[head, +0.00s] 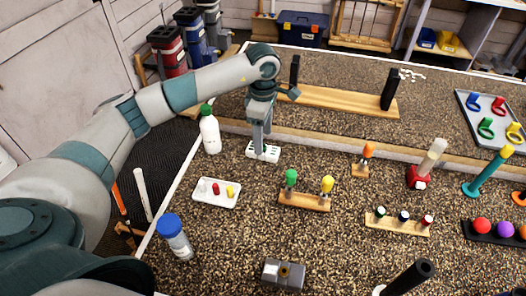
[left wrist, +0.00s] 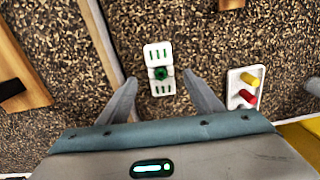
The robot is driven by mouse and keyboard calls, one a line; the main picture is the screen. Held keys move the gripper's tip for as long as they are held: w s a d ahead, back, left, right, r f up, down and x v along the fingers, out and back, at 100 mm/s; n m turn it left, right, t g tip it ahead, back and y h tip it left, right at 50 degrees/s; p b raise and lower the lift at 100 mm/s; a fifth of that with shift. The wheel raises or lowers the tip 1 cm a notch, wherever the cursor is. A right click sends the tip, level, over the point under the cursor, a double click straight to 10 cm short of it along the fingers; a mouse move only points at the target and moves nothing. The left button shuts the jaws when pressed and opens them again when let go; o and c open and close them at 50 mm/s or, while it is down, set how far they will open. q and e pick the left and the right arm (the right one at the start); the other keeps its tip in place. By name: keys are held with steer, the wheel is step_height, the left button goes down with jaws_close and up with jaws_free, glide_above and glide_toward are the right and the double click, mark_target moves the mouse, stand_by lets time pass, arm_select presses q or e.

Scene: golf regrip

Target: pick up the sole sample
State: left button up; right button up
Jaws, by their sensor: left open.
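A small white holder (head: 275,154) with green slots lies on the speckled table, below my left gripper (head: 261,150). In the left wrist view the holder (left wrist: 158,52) has a single dark green round piece (left wrist: 161,73) at its middle; this appears to be the sole sample. My left gripper is open and points down, with its fingers (left wrist: 160,88) apart on either side of the holder's near end. I cannot tell how high the fingertips are above the table. In the head view the gripper partly hides the holder. My right gripper is not in view.
A white tray (head: 207,199) with red and yellow pieces lies nearby, left of a wooden stand (head: 305,201) with green and yellow knobs. A white bottle (head: 210,133) stands left of the holder. A low wooden rail (head: 325,142) runs behind it.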

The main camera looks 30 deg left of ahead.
arm_select(q)
steer(key=shift+s+f+p, duration=0.1)
steer(key=shift+f+p, duration=0.45)
steer(key=shift+f, duration=0.05)
step_height(320, 180, down, 3)
steer(key=shift+r+p, duration=0.1)
steer(key=shift+p, duration=0.6)
steer(key=shift+f, duration=0.45)
steer(key=shift+c, duration=0.3)
steer(key=c, duration=1.1)
steer(key=shift+r, duration=0.15)
